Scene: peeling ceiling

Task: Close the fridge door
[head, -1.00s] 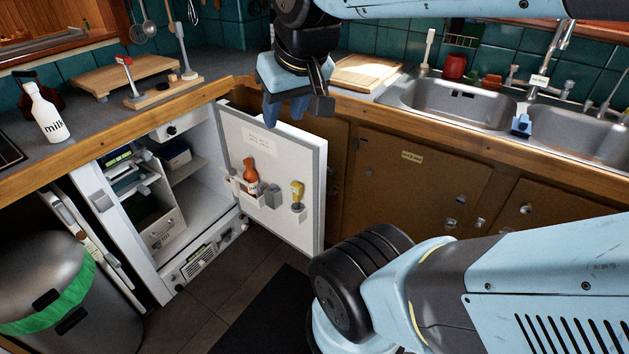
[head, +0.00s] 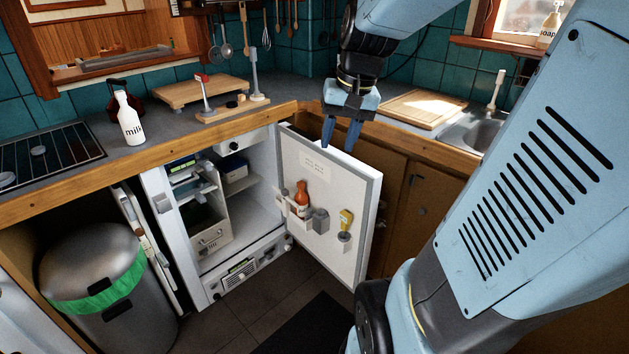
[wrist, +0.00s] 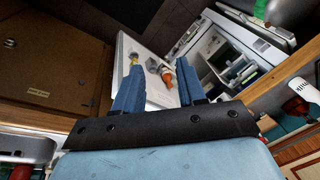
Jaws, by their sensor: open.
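The fridge (head: 205,287) stands under the counter with its white door (head: 345,190) swung wide open to the right. A red-orange bottle, a grey item and a yellow bottle sit on the door's inner side. My gripper (head: 342,140) points down at the top edge of the door, its two blue fingers apart. In the wrist view the fingers (wrist: 158,90) show with the door (wrist: 153,65) between and beyond them. I cannot tell whether a finger touches the door.
A grey bin (head: 100,285) with a green band stands left of the fridge. A milk bottle (head: 130,118), a wooden board (head: 200,92) and a utensil stand are on the counter above. Brown cabinets (head: 430,205) lie right of the door. Dark floor is clear before the fridge.

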